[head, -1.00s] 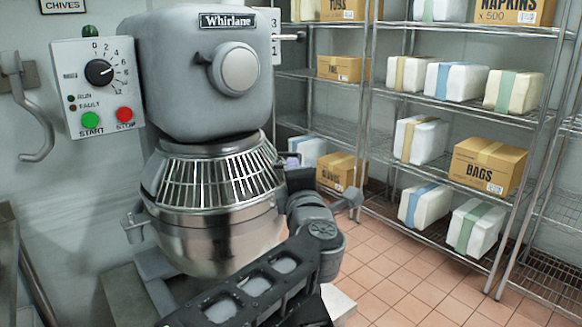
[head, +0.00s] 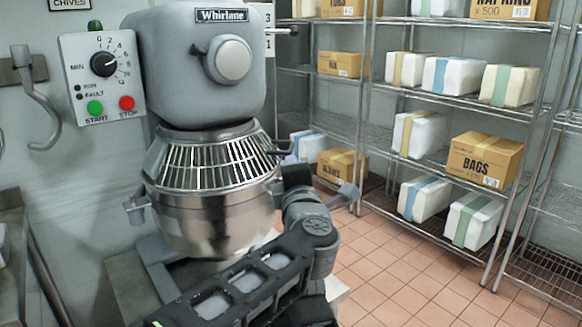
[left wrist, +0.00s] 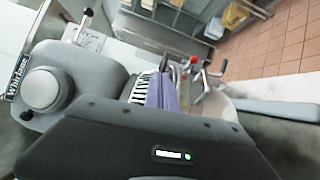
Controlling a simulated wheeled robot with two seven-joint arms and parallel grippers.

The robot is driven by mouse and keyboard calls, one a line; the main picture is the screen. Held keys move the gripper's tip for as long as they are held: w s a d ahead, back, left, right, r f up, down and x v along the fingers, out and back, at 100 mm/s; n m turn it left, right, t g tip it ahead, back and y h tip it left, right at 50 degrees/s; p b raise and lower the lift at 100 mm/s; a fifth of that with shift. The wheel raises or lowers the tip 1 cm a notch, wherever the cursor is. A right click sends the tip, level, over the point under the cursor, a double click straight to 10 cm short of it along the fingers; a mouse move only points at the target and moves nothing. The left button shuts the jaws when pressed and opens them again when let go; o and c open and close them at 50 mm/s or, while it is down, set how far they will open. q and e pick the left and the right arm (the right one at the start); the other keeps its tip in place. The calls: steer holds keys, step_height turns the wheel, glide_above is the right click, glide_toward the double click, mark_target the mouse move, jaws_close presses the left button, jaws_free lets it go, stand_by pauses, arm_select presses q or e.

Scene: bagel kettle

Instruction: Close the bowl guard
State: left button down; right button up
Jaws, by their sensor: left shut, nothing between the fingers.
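The mixer's bowl guard (head: 212,162) is a band of metal bars between the grey mixer head (head: 195,70) and the shiny steel bowl (head: 225,222). Its bars span the front of the bowl in the head view. A dark handle (head: 280,150) sticks out at the guard's right side. My left gripper (head: 289,160) is at the right of the bowl, near that handle, mostly hidden by my wrist. In the left wrist view, my shut, empty purple fingers (left wrist: 163,90) are beside the guard bars (left wrist: 140,88). Contact with the handle cannot be made out. My right gripper is out of view.
A control box (head: 103,75) with a dial and green and red buttons hangs left of the mixer. Wire shelving (head: 545,130) with boxes and wrapped packs stands at the right. Tiled floor (head: 400,270) is clear between the mixer and shelving.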

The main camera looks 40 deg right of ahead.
arm_select(q)
steer(key=s+d+p, duration=0.1)
steer(key=s+d, duration=0.4)
steer(key=s, duration=0.1)
steer(key=shift+s+f, duration=0.3)
steer(key=shift+f, duration=0.05)
steer(key=shift+a, duration=0.15)
